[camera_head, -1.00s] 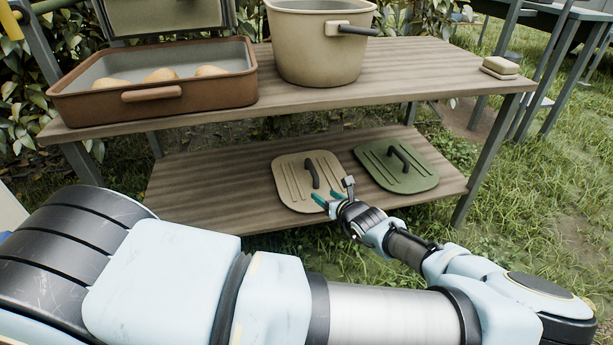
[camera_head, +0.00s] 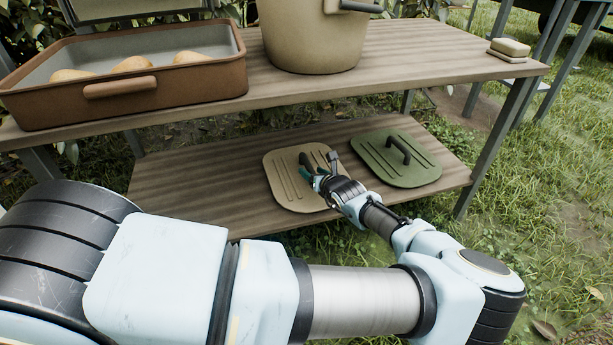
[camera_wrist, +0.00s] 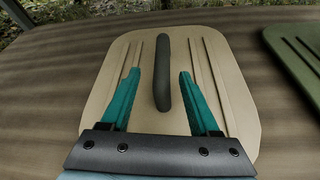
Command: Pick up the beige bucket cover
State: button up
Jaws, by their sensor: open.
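The beige bucket cover (camera_head: 283,186) lies flat on the lower shelf of the wooden table, with a dark upright handle along its middle. In the wrist view the cover (camera_wrist: 148,121) fills the centre, and its dark handle (camera_wrist: 162,75) lies between my two teal fingers. My gripper (camera_wrist: 158,80) is open, one finger on each side of the handle, with a gap on both sides. In the head view my gripper (camera_head: 311,170) is over the cover and hides part of it and of the handle.
A green cover (camera_head: 388,172) with a dark handle lies just right of the beige one. The upper tabletop (camera_head: 420,62) overhangs the shelf (camera_head: 200,185).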

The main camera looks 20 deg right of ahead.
aim_at(308, 167)
jog(key=b+x, duration=0.1)
jog(key=x, duration=0.3)
jog(key=shift+w+d+r+b, duration=0.1)
jog(key=shift+w+d+b, duration=0.1)
jog(key=shift+b, duration=0.15)
grip_shut()
dwell(0.4)
